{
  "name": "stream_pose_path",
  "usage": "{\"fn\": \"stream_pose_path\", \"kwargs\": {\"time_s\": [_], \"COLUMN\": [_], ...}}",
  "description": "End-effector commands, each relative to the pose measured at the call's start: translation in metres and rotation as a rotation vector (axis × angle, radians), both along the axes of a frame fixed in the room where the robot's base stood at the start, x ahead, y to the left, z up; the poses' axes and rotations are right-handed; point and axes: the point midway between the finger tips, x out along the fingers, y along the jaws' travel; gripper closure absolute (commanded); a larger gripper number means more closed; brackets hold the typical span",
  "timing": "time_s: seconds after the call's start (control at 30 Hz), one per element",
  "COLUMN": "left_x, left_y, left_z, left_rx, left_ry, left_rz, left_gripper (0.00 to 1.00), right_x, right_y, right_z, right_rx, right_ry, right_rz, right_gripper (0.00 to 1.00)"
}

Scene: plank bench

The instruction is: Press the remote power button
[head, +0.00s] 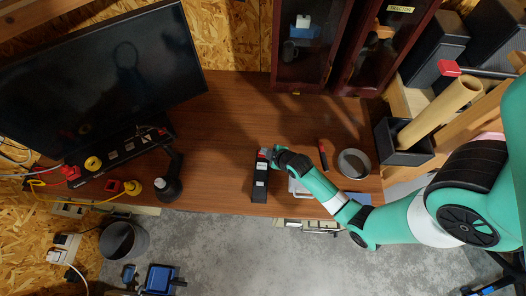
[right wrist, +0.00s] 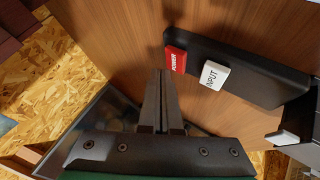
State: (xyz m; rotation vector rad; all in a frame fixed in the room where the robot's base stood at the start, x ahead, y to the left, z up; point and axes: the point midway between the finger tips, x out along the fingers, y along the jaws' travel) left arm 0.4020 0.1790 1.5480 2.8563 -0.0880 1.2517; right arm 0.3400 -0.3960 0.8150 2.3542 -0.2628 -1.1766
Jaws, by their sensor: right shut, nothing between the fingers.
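The black remote (head: 259,194) lies lengthwise on the plank bench near its front edge. In the right wrist view the remote (right wrist: 262,88) shows a red button marked POWER (right wrist: 175,60) at one end and a white button marked INPUT (right wrist: 214,75) beside it. My right gripper (head: 271,153) is at the remote's far end, by the red button. In the right wrist view its closed fingertips (right wrist: 160,76) appear just left of the POWER button, with nothing between them. I cannot tell whether they touch it. My left gripper is not in view.
A large monitor (head: 110,80) and a desk lamp (head: 168,185) stand to the left. A round metal dish (head: 354,163) and a red-and-black tool (head: 323,154) lie to the right. A dark glass-door cabinet (head: 310,45) stands behind.

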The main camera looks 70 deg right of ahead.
Motion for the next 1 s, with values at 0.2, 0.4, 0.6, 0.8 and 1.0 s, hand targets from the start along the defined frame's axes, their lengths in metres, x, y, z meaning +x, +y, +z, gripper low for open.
{"fn": "stream_pose_path", "kwargs": {"time_s": [0.2, 0.4, 0.6, 0.8, 1.0], "left_x": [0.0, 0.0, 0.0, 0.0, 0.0], "left_y": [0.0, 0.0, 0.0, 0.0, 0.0], "left_z": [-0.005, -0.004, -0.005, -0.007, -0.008], "left_rx": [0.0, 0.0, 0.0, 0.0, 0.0], "left_ry": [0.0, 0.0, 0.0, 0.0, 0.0], "left_rz": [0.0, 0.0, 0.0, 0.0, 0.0], "left_gripper": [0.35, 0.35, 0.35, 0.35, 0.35], "right_x": [0.0, 0.0, 0.0, 0.0, 0.0], "right_y": [0.0, 0.0, 0.0, 0.0, 0.0], "right_z": [-0.008, -0.008, -0.008, -0.011, -0.014], "right_rx": [-0.001, -0.001, 0.0, 0.0, 0.0], "right_ry": [-0.001, -0.001, 0.0, 0.0, 0.0], "right_rz": [0.0, 0.0, 0.0, 0.0, 0.0], "right_gripper": [1.0, 1.0, 1.0, 1.0, 1.0]}}
